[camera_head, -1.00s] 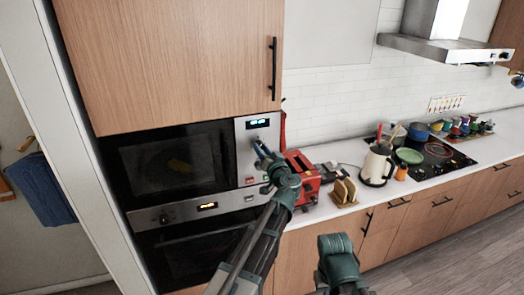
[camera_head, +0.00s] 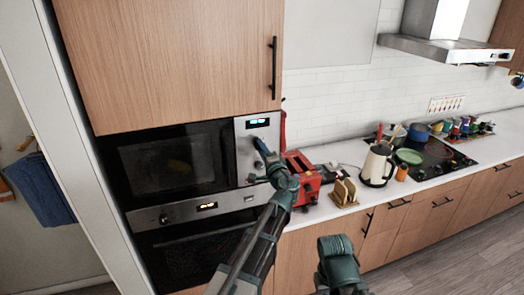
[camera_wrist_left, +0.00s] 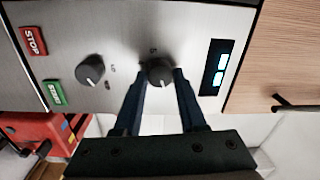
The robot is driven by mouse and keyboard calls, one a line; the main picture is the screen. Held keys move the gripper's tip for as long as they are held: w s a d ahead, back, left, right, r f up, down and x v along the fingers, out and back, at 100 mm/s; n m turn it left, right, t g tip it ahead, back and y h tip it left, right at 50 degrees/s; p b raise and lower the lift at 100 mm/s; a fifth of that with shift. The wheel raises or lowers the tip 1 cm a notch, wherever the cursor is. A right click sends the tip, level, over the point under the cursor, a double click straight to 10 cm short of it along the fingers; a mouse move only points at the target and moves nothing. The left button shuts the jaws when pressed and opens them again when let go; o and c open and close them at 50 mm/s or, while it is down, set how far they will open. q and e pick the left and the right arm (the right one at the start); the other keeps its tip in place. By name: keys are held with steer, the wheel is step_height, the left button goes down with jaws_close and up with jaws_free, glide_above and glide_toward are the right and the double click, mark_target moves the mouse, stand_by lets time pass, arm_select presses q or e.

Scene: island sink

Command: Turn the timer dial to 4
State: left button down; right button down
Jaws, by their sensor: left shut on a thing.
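The microwave's silver control panel (camera_head: 257,127) carries a lit display (camera_head: 258,123), which also shows in the left wrist view (camera_wrist_left: 216,68). A round dark dial (camera_wrist_left: 160,72) sits beside the display. My left gripper (camera_wrist_left: 159,78) is shut on this dial, one finger on each side. A second dark dial (camera_wrist_left: 90,69) is free, nearer the red STOP button (camera_wrist_left: 33,41) and the green button (camera_wrist_left: 54,93). Dial markings are too small to read. In the head view my left gripper (camera_head: 262,149) is at the panel and its wrist hides part of it.
A red toaster (camera_head: 305,172) stands on the counter just right of the panel. A toast rack (camera_head: 345,192) and a kettle (camera_head: 377,165) are farther right. The oven (camera_head: 200,255) is below the microwave and a wooden cabinet (camera_head: 170,60) above.

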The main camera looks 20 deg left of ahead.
arm_select(q)
steer(key=m, duration=1.3)
steer(key=m+h+p, duration=0.1)
steer(key=m, duration=1.2)
steer(key=shift+s+a, duration=0.1)
steer(key=shift+s, duration=0.1)
steer(key=shift+m, duration=0.4)
steer(key=shift+c, duration=2.4)
jaws_free()
steer(key=v, duration=1.3)
steer(key=shift+s, duration=0.4)
